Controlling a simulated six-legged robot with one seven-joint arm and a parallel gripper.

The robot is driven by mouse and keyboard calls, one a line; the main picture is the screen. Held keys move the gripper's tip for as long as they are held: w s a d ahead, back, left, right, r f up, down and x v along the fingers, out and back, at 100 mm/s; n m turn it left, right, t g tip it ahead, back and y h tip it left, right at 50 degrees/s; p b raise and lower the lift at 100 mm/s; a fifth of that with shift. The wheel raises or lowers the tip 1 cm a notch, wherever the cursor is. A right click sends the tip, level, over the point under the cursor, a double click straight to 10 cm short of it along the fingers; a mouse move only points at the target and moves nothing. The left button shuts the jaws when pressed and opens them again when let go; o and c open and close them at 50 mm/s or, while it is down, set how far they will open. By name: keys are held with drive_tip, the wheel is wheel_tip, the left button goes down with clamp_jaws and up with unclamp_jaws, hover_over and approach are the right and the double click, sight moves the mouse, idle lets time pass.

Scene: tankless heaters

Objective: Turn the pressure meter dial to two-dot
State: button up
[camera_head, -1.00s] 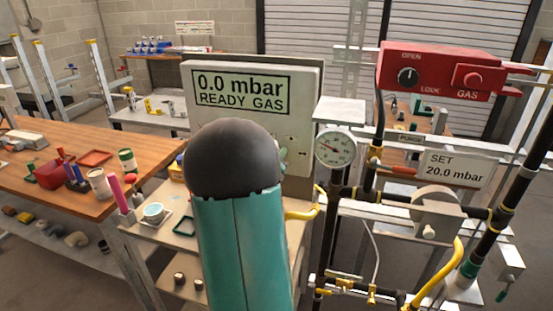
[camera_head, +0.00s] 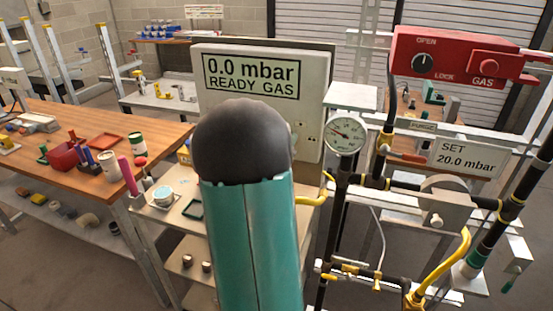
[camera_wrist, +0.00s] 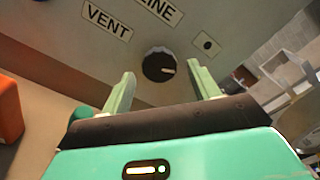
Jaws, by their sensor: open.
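The pressure meter (camera_head: 311,75) is a pale box whose screen reads 0.0 mbar, READY GAS. In the wrist view its round black dial (camera_wrist: 154,63) has a white mark pointing right. Labels VENT (camera_wrist: 107,20) and LINE (camera_wrist: 158,11) are above it, and a label with one dot (camera_wrist: 207,44) is at upper right. No two-dot label is visible. My gripper (camera_wrist: 163,75) is open, with one pale green finger on each side of the dial's lower part; I cannot tell whether they touch it. In the head view my arm hides the dial and gripper.
A round gauge (camera_head: 346,134) and black and yellow pipes (camera_head: 480,235) stand right of the meter. A red gas box (camera_head: 456,58) is at upper right. A wooden table (camera_head: 100,125) with small items is at left. An orange object (camera_wrist: 8,108) edges the wrist view.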

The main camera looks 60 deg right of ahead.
drive_tip(key=s+a, duration=0.2)
drive_tip(key=a, duration=1)
drive_tip(key=shift+w, duration=0.1)
